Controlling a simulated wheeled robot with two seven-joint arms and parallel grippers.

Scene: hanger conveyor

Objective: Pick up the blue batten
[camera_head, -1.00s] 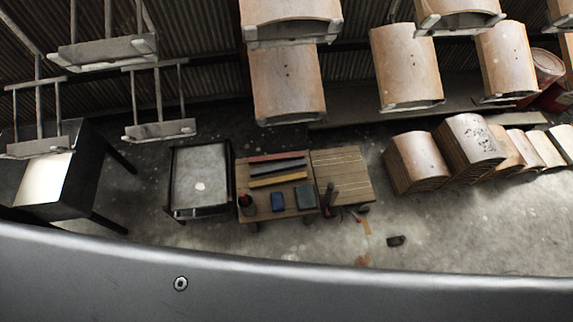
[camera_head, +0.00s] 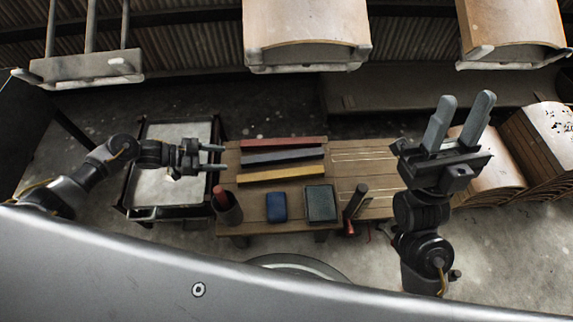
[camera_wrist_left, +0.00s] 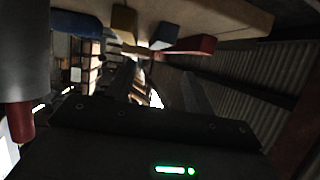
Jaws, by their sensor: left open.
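The blue batten (camera_head: 283,157) looks dark slate-blue and lies on the wooden bench between the red batten (camera_head: 284,143) and the yellow batten (camera_head: 281,174). In the left wrist view the end of the blue batten (camera_wrist_left: 165,36) shows near the top, between the yellow and red ones. My left gripper (camera_head: 222,157) is open and empty. Its fingers point right toward the left ends of the battens, apart from them. My right gripper (camera_head: 466,98) is open and empty, raised at the right with its fingers pointing up the picture.
The bench (camera_head: 256,231) also holds a dark cup (camera_head: 229,209) with a red item, a blue block (camera_head: 276,207) and a dark green block (camera_head: 321,204). A black-framed cart (camera_head: 155,213) stands to its left. Curved wooden panels (camera_head: 306,25) hang above.

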